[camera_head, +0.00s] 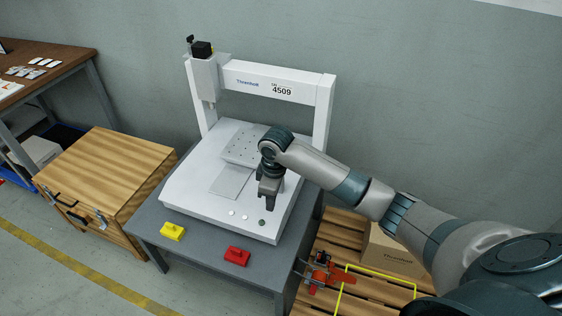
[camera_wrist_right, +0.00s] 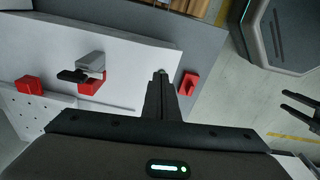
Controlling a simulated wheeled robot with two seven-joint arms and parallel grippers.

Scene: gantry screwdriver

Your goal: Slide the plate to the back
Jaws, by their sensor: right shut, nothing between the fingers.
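The perforated plate (camera_head: 240,146) lies toward the back of the white base of the gantry machine, partly hidden by my right arm. Part of a surface with holes, seemingly this plate (camera_wrist_right: 55,112), shows at left in the wrist view. My right gripper (camera_head: 268,199) points down over the right front of the base, in front of the plate and apart from it. Its fingers (camera_wrist_right: 161,84) are together and empty, with their tips close to a dark green button (camera_head: 262,223). At the wrist view's right edge, two spread dark prongs look like my left gripper (camera_wrist_right: 300,105).
The white gantry (camera_head: 270,80) rises over the base (camera_head: 185,190). A flat grey panel (camera_head: 230,181) lies before the plate. Yellow (camera_head: 172,232) and red (camera_head: 237,256) blocks sit on the table's front edge. A red-based clamp (camera_wrist_right: 91,82) shows in the wrist view.

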